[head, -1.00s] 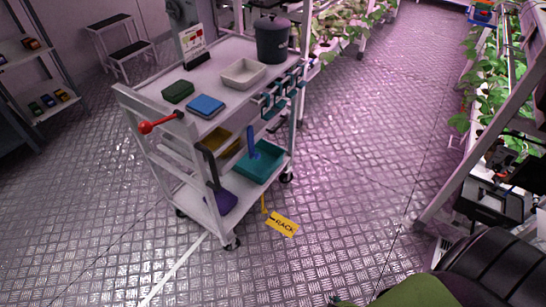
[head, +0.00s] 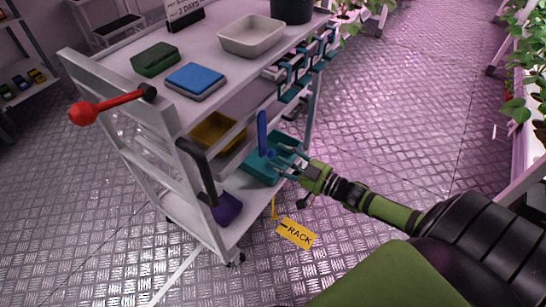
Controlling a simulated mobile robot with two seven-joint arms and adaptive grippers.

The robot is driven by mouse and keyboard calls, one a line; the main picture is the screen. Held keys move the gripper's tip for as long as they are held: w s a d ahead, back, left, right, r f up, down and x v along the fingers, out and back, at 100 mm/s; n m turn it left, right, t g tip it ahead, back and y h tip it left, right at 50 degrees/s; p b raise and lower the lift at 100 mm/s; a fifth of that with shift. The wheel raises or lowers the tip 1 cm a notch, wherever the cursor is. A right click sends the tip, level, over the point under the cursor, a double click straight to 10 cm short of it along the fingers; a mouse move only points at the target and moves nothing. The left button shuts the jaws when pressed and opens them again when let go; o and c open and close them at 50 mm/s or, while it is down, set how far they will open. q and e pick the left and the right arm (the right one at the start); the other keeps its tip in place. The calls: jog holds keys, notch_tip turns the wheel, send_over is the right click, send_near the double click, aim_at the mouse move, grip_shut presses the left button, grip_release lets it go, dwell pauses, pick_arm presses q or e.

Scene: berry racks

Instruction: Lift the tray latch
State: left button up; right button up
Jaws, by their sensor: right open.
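A white cart (head: 172,205) stands at the left. A red-knobbed lever (head: 108,105) sticks out from its near end, and a black handle (head: 197,168) hangs below it. A teal tray (head: 257,170) lies on the lower shelf with a blue upright bar (head: 262,132) at it. I cannot tell which of these parts is the tray latch. My right gripper (head: 284,162) is open and empty-looking, with its fingers in front of the teal tray's right side; whether they touch it is unclear. My left gripper is not in view.
The cart top carries a green box (head: 156,59), a blue pad (head: 195,79), a white bin (head: 251,36) and a dark bucket (head: 292,9). Teal clips (head: 292,72) line its right side. A yellow RACK tag (head: 296,233) is low beside it. Floor is clear to the right.

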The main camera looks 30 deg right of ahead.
aim_at(266, 137)
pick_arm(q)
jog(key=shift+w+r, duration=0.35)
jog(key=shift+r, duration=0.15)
pick_arm(e)
jog(key=shift+x, duration=1.2)
jog(key=shift+w, duration=0.1)
grip_shut()
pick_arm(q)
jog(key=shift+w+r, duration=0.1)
pick_arm(e)
jog(key=shift+r, duration=0.1)
